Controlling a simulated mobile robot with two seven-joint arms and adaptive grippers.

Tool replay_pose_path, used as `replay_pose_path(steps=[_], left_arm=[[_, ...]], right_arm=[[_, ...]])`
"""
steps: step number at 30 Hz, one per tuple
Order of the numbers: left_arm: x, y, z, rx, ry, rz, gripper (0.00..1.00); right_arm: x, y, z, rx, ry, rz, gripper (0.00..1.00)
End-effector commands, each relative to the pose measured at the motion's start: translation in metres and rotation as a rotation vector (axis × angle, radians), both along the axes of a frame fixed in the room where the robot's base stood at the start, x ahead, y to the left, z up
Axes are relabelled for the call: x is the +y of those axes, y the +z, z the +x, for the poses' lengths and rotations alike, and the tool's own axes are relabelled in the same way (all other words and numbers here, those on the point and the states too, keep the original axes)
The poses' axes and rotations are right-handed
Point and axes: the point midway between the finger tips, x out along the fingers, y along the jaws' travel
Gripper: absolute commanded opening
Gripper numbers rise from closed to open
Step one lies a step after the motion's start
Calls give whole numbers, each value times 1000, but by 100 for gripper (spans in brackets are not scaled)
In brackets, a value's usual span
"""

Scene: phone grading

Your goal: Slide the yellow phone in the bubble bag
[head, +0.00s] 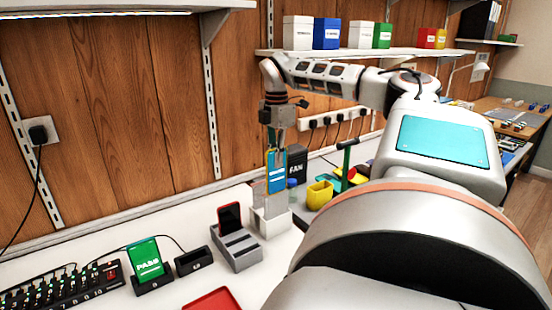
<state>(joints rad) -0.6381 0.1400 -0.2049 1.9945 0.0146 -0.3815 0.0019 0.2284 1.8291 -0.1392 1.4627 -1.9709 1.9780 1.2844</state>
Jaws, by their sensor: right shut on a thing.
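My right gripper (277,146) points straight down and is shut on the top end of the yellow phone (277,172). The phone hangs upright, with a lit blue screen and a thin yellow edge. Directly below it, a pale translucent bag, which looks like the bubble bag (270,204), stands in a white holder (273,225). The phone's lower end meets or overlaps the bag's top in the picture; I cannot tell how far it is inside. My left gripper is not in view.
A green "PASS" phone (145,260) stands further left. A red tray (212,301) lies in front.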

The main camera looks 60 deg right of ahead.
Motion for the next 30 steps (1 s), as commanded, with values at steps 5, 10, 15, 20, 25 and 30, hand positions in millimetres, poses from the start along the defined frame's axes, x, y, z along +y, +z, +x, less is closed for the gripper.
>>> replay_pose_path(steps=[5, 10, 15, 20, 25, 30], left_arm=[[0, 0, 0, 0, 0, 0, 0], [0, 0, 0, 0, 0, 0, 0], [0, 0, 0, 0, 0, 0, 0], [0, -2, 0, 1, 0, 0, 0], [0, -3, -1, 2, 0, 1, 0], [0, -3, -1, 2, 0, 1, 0]], right_arm=[[0, 1, 0, -1, 0, 0, 0], [0, 1, 0, -1, 0, 0, 0], [0, -1, 0, 0, 0, 1, 0], [0, -6, 0, 0, 0, 1, 0], [0, -11, 0, -1, 0, 0, 0], [0, -11, 0, -1, 0, 0, 0]])
